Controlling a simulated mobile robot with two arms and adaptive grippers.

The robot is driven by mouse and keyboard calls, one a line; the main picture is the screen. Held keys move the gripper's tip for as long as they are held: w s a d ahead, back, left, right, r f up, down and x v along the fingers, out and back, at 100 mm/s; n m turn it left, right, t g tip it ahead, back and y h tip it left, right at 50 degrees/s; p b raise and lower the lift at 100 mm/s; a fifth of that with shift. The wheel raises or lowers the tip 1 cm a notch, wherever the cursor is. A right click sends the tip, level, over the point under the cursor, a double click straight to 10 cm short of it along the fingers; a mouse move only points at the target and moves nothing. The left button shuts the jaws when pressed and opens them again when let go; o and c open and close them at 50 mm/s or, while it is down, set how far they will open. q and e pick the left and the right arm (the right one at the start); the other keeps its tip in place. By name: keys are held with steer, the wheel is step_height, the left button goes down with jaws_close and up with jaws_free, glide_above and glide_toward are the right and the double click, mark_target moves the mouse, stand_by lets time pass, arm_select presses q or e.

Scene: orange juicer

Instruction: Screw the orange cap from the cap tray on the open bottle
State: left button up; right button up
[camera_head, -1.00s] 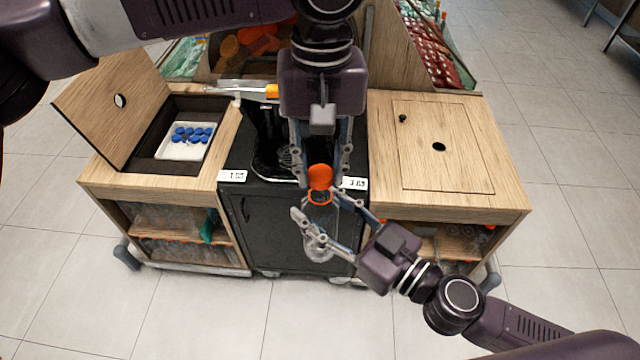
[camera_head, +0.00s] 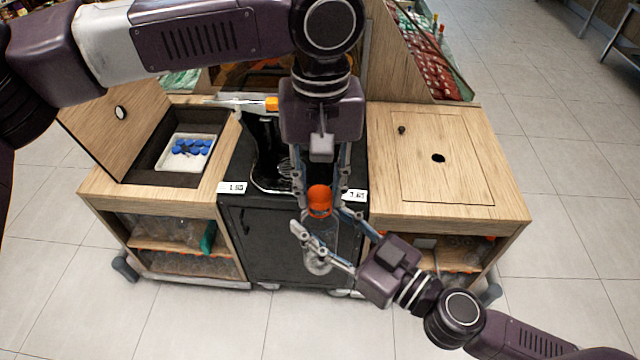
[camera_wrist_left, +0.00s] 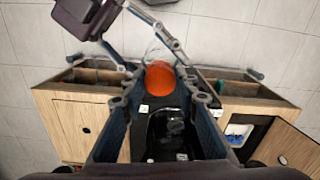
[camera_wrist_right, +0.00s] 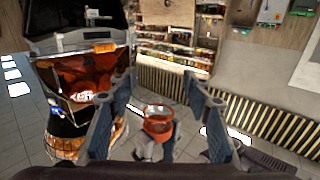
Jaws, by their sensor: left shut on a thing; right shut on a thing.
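The orange cap (camera_head: 319,199) is between the fingertips of my left gripper (camera_head: 320,190), which is shut on it from above. It also shows in the left wrist view (camera_wrist_left: 159,78). The clear bottle (camera_head: 318,250) is upright below it, and my right gripper (camera_head: 328,240) is shut on it from the right. In the right wrist view the orange at the bottle mouth (camera_wrist_right: 158,120) lies between the right fingers. The cap sits at the bottle mouth; whether it is threaded on cannot be told. The cap tray (camera_head: 166,152) in the left counter holds several blue caps (camera_head: 192,147).
A wooden counter (camera_head: 470,190) with a closed lid stands at right. A raised wooden lid (camera_head: 110,130) stands by the tray. The black juicer cabinet (camera_head: 285,240) is behind the bottle. Open floor (camera_head: 200,325) lies in front.

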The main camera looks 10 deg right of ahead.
arm_select(q)
steer(key=shift+f, duration=0.6)
